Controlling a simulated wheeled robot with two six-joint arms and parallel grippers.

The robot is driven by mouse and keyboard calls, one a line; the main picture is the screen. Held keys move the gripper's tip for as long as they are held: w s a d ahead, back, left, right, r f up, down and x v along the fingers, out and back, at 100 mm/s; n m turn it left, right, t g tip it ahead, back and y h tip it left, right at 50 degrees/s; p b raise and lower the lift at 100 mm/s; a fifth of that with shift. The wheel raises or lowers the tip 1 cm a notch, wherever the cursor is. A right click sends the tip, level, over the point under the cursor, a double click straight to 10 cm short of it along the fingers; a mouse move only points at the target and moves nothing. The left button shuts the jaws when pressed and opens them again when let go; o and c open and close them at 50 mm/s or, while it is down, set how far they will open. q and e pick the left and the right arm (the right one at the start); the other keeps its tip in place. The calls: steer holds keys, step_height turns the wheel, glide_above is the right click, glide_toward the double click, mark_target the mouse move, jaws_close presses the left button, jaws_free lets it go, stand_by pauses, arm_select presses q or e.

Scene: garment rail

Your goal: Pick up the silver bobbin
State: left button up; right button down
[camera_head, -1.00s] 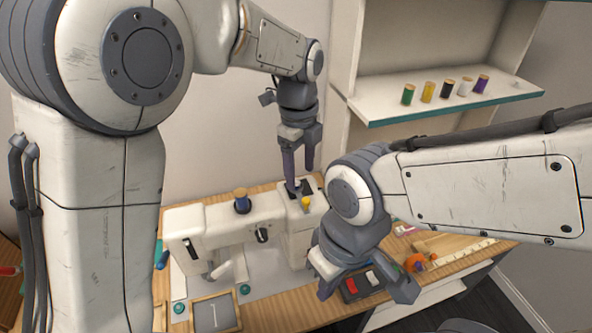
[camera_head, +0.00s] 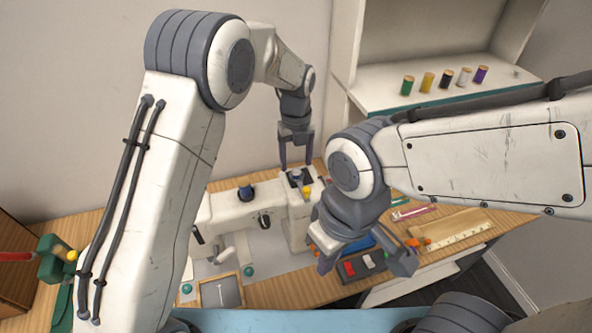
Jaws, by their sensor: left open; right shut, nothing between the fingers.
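A small silvery-blue round piece (camera_head: 296,174), which looks like the silver bobbin, sits on a dark plate on top of the white sewing machine (camera_head: 222,209). It is too small to make out fully. My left gripper (camera_head: 296,164) points down just above it. Its fingers are open, one to each side of the piece, with nothing held. I cannot tell whether they touch the machine. My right gripper (camera_head: 366,256) is lower and nearer, over the table by the dark tray.
A blue spool (camera_head: 245,189) stands on the machine. The dark tray (camera_head: 352,279) holds red and white pieces. A ruler (camera_head: 459,236) lies at right on the table. Several thread spools and a tiny pale object (camera_head: 516,72) stand on the shelf (camera_head: 430,98).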

mark_target(296, 172)
arm_select(q)
steer(key=shift+f+p, duration=0.5)
steer(key=shift+f, duration=1.1)
jaws_close()
steer(key=shift+r, duration=0.1)
